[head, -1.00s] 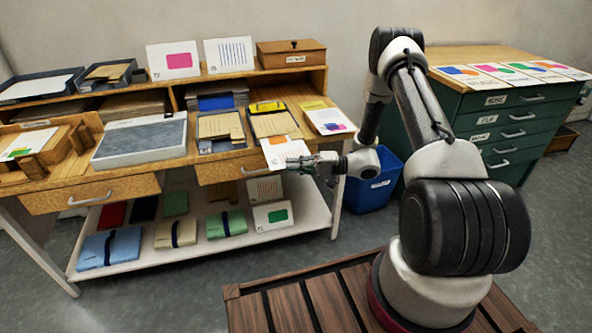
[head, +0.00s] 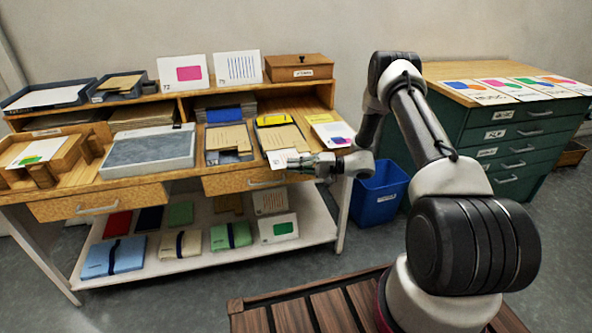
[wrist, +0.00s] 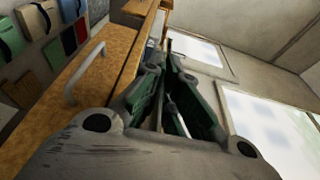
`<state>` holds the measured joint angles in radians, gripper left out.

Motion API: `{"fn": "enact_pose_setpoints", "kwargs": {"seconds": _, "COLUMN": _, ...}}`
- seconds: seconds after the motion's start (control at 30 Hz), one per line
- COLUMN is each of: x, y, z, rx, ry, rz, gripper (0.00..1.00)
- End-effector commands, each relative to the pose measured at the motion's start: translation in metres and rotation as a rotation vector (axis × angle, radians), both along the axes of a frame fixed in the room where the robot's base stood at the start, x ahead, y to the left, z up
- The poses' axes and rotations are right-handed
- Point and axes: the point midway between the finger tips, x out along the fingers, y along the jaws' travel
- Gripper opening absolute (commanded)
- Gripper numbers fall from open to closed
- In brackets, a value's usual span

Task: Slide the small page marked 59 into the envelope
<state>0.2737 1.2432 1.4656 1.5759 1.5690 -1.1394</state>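The small page (head: 283,158) shows as a white strip at the front edge of the right-hand desk section; its number is not readable. The brown envelope (head: 284,138) lies just behind it, and the page's far part appears to be inside or under the envelope; I cannot tell which. My gripper (head: 301,163) is at the page's near right edge in the head view. In the wrist view my gripper's fingers (wrist: 172,98) are close together with a thin pale edge between them, seen edge-on.
A yellow item (head: 274,119) lies behind the envelope. A colourful sheet (head: 332,130) lies to the right and another tray with brown envelopes (head: 228,157) to the left. A blue bin (head: 378,193) stands on the floor beside the desk.

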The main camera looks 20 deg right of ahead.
Motion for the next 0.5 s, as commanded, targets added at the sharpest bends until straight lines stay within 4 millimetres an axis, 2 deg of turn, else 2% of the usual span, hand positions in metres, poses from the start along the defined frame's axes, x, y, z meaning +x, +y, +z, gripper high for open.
{"fn": "enact_pose_setpoints", "kwargs": {"seconds": 0.5, "x": 0.04, "y": 0.0, "z": -0.001, "rx": 0.0, "ry": -0.001, "rz": 0.0, "gripper": 0.0}}
